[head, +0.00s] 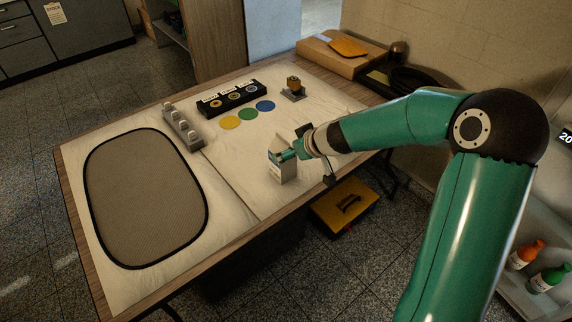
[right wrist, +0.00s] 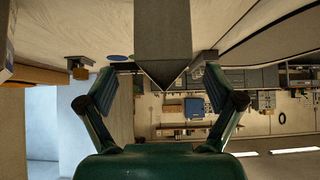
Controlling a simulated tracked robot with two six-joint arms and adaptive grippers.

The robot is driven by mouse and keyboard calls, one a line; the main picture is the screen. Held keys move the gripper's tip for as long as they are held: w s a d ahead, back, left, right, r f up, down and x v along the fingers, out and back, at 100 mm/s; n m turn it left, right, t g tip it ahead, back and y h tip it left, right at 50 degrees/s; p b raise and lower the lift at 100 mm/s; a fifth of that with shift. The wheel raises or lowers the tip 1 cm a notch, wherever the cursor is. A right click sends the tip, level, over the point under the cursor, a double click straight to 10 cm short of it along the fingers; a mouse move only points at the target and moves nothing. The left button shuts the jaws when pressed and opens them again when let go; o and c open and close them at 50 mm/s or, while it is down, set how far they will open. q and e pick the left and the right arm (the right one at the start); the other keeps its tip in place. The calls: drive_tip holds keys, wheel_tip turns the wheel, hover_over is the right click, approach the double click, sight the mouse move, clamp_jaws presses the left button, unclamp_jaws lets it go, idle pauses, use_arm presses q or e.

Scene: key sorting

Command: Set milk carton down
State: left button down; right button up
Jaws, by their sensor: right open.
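The milk carton (head: 283,172) is a small, pale box standing upright on the table near its front edge, right of the middle. My right gripper (head: 291,154) is at the carton's upper part, and its arm comes in from the right. In the right wrist view the carton (right wrist: 164,35) shows as a grey block between the two fingers of the open gripper (right wrist: 160,80). Gaps show between the carton and both fingers there. Part of the carton's top is hidden by the gripper in the head view. My left gripper is not in view.
A grey mesh mat with a black rim (head: 205,210) covers the table's left part. Behind the carton are yellow, green and blue discs (head: 248,113), a black tray (head: 232,97), a grey rack (head: 183,127) and a small stand (head: 293,92). A yellow case (head: 345,205) sits below the table.

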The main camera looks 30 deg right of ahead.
sight(283, 173)
drive_tip(key=b+x, duration=0.2)
drive_tip(key=x, duration=0.1)
drive_tip(key=b+x, duration=0.1)
drive_tip(key=x, duration=0.1)
drive_tip(key=shift+s+a+f, duration=0.25)
drive_tip(key=shift+f, duration=0.15)
drive_tip(key=shift+w+f, duration=0.2)
drive_tip(key=shift+w, duration=0.1)
drive_tip(key=c, duration=1.6)
drive_tip(key=shift+r, duration=0.1)
clamp_jaws()
drive_tip(key=shift+r, duration=0.1)
